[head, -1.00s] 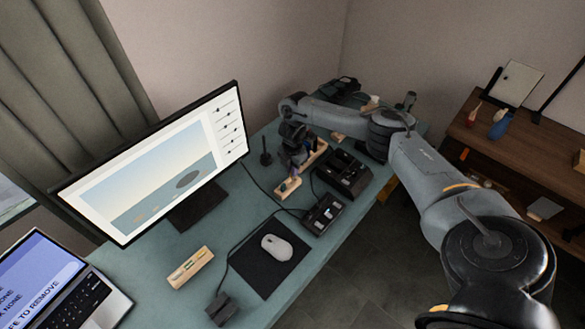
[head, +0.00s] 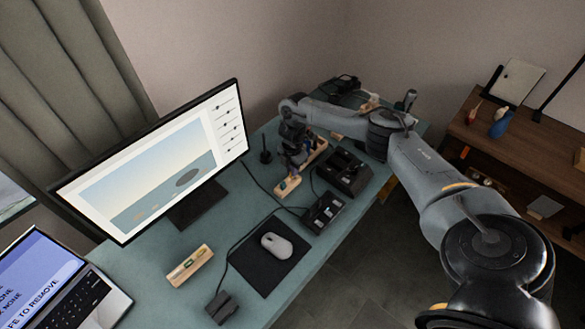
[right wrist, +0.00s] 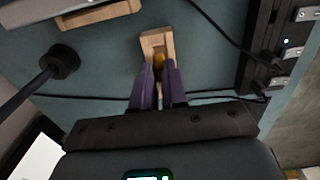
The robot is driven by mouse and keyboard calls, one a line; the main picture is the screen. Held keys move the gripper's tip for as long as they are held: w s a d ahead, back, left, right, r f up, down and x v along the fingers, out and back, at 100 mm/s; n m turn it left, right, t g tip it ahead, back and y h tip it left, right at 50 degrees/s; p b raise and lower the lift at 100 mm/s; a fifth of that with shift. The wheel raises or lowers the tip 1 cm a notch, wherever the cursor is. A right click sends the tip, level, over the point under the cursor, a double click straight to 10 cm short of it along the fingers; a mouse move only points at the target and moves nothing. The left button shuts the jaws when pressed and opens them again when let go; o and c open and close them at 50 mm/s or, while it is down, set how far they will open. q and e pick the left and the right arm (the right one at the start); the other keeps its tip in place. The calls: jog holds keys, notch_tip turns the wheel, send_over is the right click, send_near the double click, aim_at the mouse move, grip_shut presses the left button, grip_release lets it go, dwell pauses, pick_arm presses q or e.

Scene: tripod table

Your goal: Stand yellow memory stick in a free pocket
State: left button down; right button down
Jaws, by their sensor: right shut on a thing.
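My right gripper (head: 292,172) reaches down over the far part of the desk. In the right wrist view its two purple fingers (right wrist: 158,82) are closed on the yellow memory stick (right wrist: 159,62), of which only a small rounded part shows. A short pale wooden block (head: 286,187) lies just beyond the fingertips; it also shows in the right wrist view (right wrist: 156,42). The stick overlaps the block there, and I cannot tell whether they touch. The block's pockets are hidden or too small to make out. My left gripper is not in view.
A longer wooden piece (head: 318,152) lies close behind the gripper. Black devices (head: 344,172) with cables stand to the right. A dark upright post (right wrist: 62,62) stands left in the wrist view. The monitor (head: 160,165), mouse (head: 276,245) and another wooden holder (head: 190,264) are nearer.

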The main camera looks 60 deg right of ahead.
jog(key=shift+f+b, duration=0.55)
jog(key=shift+f, duration=0.55)
jog(key=c, duration=1.1)
grip_release()
jog(key=shift+r, duration=0.1)
notch_tip(320, 180, up, 9)
jog(key=shift+r+p, duration=0.2)
jog(key=shift+p, duration=1)
jog(key=shift+r+p, duration=0.4)
jog(key=shift+r, duration=0.3)
